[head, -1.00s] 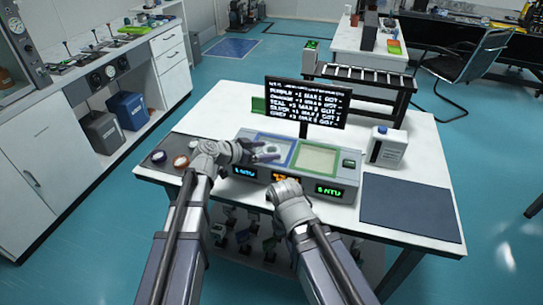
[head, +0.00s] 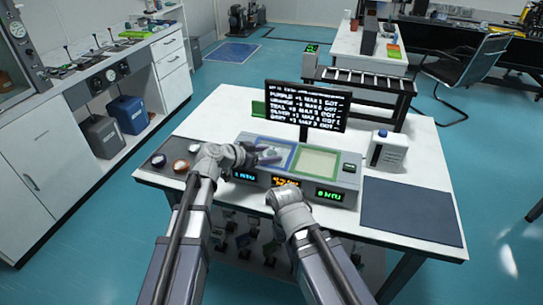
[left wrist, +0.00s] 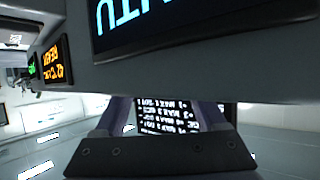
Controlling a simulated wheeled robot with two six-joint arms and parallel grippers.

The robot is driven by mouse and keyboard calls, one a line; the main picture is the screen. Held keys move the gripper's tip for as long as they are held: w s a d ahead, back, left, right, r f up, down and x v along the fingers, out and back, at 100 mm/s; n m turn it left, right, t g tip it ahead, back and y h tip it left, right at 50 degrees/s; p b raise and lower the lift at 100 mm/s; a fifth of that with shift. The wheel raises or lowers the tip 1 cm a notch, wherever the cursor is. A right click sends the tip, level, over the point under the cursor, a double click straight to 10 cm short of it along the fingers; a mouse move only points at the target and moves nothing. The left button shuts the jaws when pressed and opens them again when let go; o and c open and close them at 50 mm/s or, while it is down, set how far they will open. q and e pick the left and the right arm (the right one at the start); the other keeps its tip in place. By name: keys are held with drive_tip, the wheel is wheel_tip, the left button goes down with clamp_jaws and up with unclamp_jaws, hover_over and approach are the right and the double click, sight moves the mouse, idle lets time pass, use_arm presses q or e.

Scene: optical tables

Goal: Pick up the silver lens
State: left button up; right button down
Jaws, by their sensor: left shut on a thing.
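My left gripper (head: 267,155) is over the blue-framed pad (head: 273,146) on the left of the grey console (head: 346,176). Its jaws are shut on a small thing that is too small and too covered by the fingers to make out. I cannot tell for sure that it is the silver lens. No silver lens shows clearly elsewhere. A dark round piece (head: 158,160) and an orange-and-white round piece (head: 180,165) lie on the dark mat at the table's left. The left wrist view shows the console's front (left wrist: 200,65) upside down and close. My right gripper is hidden beyond its wrist.
A black text screen (head: 307,106) stands behind the console. A green-framed pad (head: 315,163) is beside the blue one. A white bottle (head: 387,150) and a dark mat (head: 410,211) are on the right of the white table. The table's back left is clear.

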sight(268, 155)
use_arm(q)
drive_tip(key=shift+r, duration=0.1)
wheel_tip(268, 155, up, 10)
drive_tip(key=p, duration=1)
